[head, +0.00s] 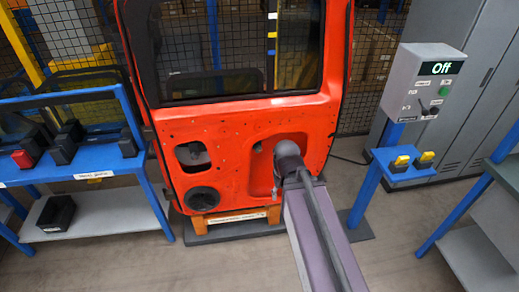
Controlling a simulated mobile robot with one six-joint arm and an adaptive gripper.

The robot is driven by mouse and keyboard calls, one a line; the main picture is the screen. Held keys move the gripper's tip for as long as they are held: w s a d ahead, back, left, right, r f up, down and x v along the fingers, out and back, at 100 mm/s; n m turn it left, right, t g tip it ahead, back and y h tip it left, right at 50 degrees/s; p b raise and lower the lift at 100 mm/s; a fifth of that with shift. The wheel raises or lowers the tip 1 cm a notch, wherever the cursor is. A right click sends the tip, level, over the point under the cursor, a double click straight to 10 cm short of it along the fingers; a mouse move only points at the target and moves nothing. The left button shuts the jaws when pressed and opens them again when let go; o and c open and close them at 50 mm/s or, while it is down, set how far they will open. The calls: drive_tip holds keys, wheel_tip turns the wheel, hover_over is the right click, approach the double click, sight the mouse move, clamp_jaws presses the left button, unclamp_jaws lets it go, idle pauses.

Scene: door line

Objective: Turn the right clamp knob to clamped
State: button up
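The orange-red car door (235,150) stands upright on a low stand in the middle of the head view. My arm reaches up from the bottom and ends in front of the door's recessed lower right part. My gripper is hidden behind the end of the arm, so its fingers and what they touch do not show. A small grey round part (257,147) sits on the door just left of the arm's end. No knob marked as the right clamp knob can be made out. A grey control box (422,85) at right shows "Off" and carries a dark knob (434,109).
Two yellow-and-black parts (400,163) sit on a blue bracket below the control box. A blue rack (100,165) with black bins and one red bin stands at left. Another blue-framed bench (480,225) is at lower right. Mesh fencing and grey cabinets stand behind.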

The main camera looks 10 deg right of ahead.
drive_tip(key=o, duration=0.4)
drive_tip(key=shift+w+a+f, duration=0.1)
drive_tip(key=shift+w, duration=0.05)
drive_tip(key=w+a+f+n+t+y+b, duration=0.1)
drive_tip(key=w+a+f+t+y+b, duration=0.2)
drive_tip(key=w+f+b, duration=0.55)
drive_tip(key=w+a+f+t+y+b, duration=0.1)
drive_tip(key=w+a+f+t+b, duration=0.35)
drive_tip(key=w+b, duration=0.65)
drive_tip(key=w+d+f+m+t+h+b, duration=0.1)
drive_tip(key=w+d+f+t+b, duration=0.1)
drive_tip(key=b, duration=0.4)
drive_tip(key=w+d+f+m+t+h+b, duration=0.1)
drive_tip(key=w+d+f+t+b, duration=0.1)
drive_tip(key=w+t+b, duration=0.3)
drive_tip(key=w+d+f+m+t+h+b, duration=0.2)
drive_tip(key=w+d+f+t+b, duration=0.1)
drive_tip(key=b, duration=0.6)
drive_tip(key=shift+w+f+t, duration=0.25)
drive_tip(key=shift+w+f, duration=0.05)
drive_tip(key=shift+w, duration=0.5)
